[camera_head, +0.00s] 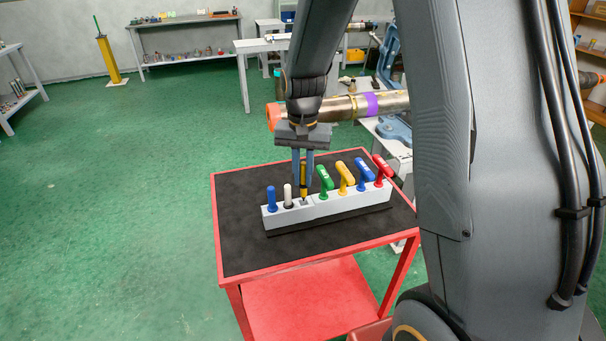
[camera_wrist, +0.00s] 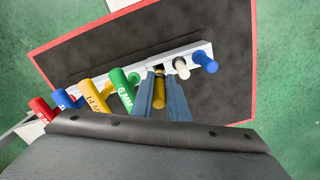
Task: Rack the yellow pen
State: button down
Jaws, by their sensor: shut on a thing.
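The yellow pen (camera_head: 303,182) stands about upright between the fingers of my gripper (camera_head: 303,180), which is shut on it. The pen's lower end is at or just over an empty-looking slot of the white rack (camera_head: 325,206), between a white pen (camera_head: 288,196) and a green-handled tool (camera_head: 324,179). I cannot tell whether its tip is inside the slot. The rack (camera_wrist: 140,61) lies on a black mat on the red cart.
A blue pen (camera_head: 272,198) stands at the rack's left end. Yellow, blue and red-handled tools (camera_head: 380,168) stand to the right. The red cart (camera_head: 225,238) has bare black top around the rack. A metal pipe with a purple band (camera_head: 371,105) lies behind my gripper.

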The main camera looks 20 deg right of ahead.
aim_at(303, 185)
jog(key=shift+f+b, duration=1.25)
jog(key=shift+f, duration=2.05)
dwell(2.8)
jog(key=c, duration=1.7)
grip_release()
jog(key=shift+o, duration=0.3)
jog(key=shift+r, duration=0.1)
jog(key=shift+r, duration=0.15)
notch_tip(303, 185, up, 7)
jog(key=shift+r+b, duration=0.2)
jog(key=shift+b, duration=0.6)
